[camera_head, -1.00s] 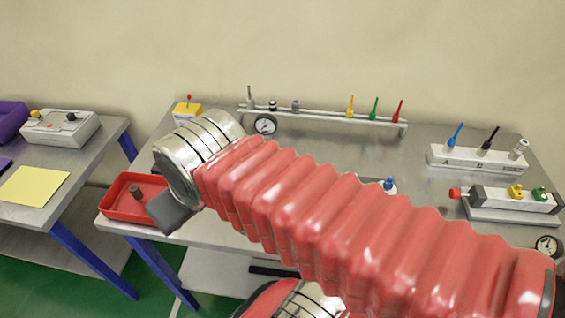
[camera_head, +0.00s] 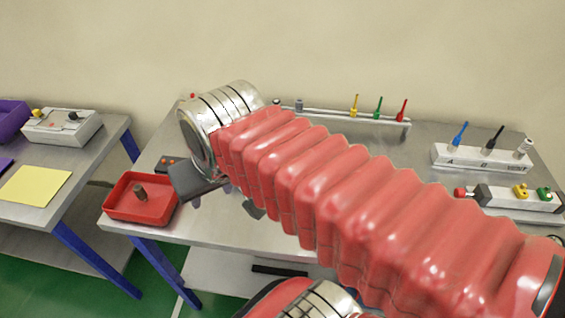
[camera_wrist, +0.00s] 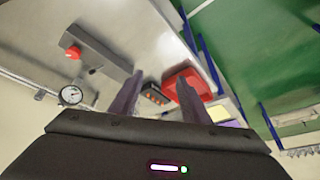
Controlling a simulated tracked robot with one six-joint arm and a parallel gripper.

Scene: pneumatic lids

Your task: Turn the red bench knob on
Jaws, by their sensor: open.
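My gripper (camera_wrist: 160,78) is open in the wrist view, with two dark fingers apart and nothing held between them. A red knob (camera_wrist: 72,53) sits on a long grey block (camera_wrist: 97,45) on the bench, to the left of the fingers and apart from them. A small dark part stands beside that knob. Which way the knob is turned is too small to tell. In the head view my arm covers that part of the bench. Another red knob (camera_head: 460,192) shows there at the end of a valve block on the right.
A red tray (camera_head: 112,206) and a small black box with orange buttons (camera_wrist: 154,93) lie near my gripper. A gauge (camera_wrist: 70,95) stands by the rail. Switch blocks (camera_head: 480,158) stand at the right. A second table (camera_head: 60,215) is at the left.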

